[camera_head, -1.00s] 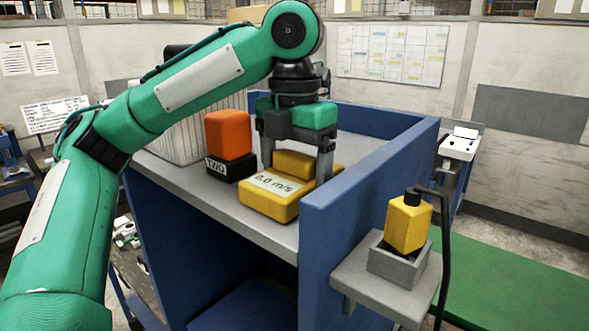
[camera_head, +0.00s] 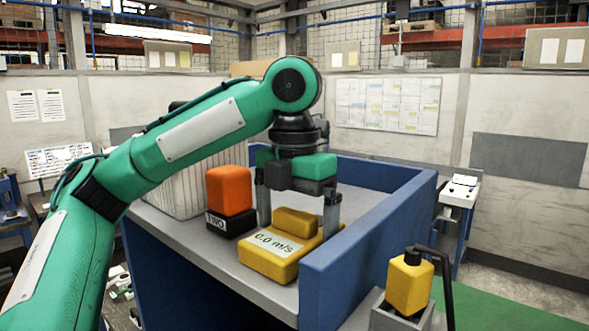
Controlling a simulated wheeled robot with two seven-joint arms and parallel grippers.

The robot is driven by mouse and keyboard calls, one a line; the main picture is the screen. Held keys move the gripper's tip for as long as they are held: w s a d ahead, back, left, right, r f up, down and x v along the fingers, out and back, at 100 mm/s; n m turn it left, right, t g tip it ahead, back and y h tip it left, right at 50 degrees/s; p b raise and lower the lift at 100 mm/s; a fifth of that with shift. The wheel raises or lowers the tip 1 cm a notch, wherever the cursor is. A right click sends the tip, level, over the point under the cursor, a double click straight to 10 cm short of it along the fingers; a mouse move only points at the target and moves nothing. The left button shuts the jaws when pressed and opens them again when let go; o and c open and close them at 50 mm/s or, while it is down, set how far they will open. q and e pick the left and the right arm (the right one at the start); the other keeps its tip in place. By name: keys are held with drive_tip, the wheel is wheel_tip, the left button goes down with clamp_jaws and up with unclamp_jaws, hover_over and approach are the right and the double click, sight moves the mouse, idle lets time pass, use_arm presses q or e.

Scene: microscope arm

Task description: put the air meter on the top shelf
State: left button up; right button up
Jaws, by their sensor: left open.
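The air meter, a yellow block with a "0.0 m/s" label (camera_head: 272,262), lies on the grey top shelf (camera_head: 205,255) of the blue shelf unit, near its front edge. My left gripper (camera_head: 298,222) is above and behind the meter, pointing down. Its two fingers are spread wide, one on each side of the meter's raised rear part. I cannot tell whether the fingers touch it. My right gripper is not in view.
An orange block on a black base (camera_head: 230,200) stands left of the meter. A ribbed pale box (camera_head: 175,185) is behind it. The unit's blue side wall (camera_head: 365,235) rises close on the right. A yellow device (camera_head: 410,283) sits in a grey holder beyond it.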

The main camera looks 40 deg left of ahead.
sight(295, 213)
use_arm(q)
drive_tip(key=shift+r, duration=5.45)
